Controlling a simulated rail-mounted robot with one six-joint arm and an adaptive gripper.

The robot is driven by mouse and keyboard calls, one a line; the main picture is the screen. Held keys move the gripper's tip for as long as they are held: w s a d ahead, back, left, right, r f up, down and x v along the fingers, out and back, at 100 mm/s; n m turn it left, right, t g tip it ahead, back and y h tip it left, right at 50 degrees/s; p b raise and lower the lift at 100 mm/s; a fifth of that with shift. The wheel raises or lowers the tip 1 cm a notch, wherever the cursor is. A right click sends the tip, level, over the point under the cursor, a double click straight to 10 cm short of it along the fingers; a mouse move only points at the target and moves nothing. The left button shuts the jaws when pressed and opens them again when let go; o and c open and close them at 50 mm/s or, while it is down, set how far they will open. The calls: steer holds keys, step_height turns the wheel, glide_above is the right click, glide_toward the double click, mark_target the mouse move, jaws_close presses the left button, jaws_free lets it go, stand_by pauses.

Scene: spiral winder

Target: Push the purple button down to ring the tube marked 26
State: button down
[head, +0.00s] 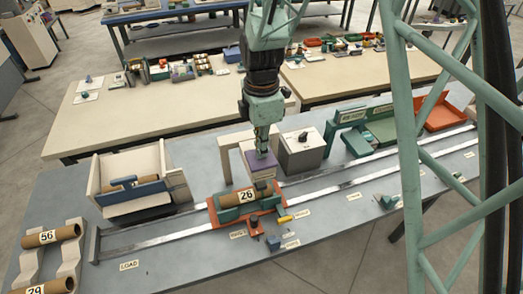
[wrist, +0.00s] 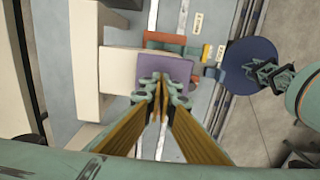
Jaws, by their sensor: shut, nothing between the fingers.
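In the wrist view the purple button (wrist: 178,68) lies right under my fingertips (wrist: 160,82). I cannot tell whether they touch it. The brown tube marked 26 (head: 266,196) lies in a green cradle (head: 230,213) on the orange carriage (head: 218,222), just in front of and below the button. The block's lower part is partly behind the tube.
The carriage sits on metal rails (head: 150,234) along the grey bench. The cream arch (head: 227,160) stands close left of my gripper, a grey-white box (head: 300,150) close right. Tubes marked 56 (head: 48,237) and 29 (head: 50,287) rest at the left. An orange bin (head: 445,118) is far right.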

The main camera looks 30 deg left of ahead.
steer(key=shift+s+d+r, duration=0.1)
steer(key=shift+s+d, duration=0.05)
step_height(320, 180, up, 14)
steer(key=p, duration=0.1)
stand_by(0.6)
stand_by(0.9)
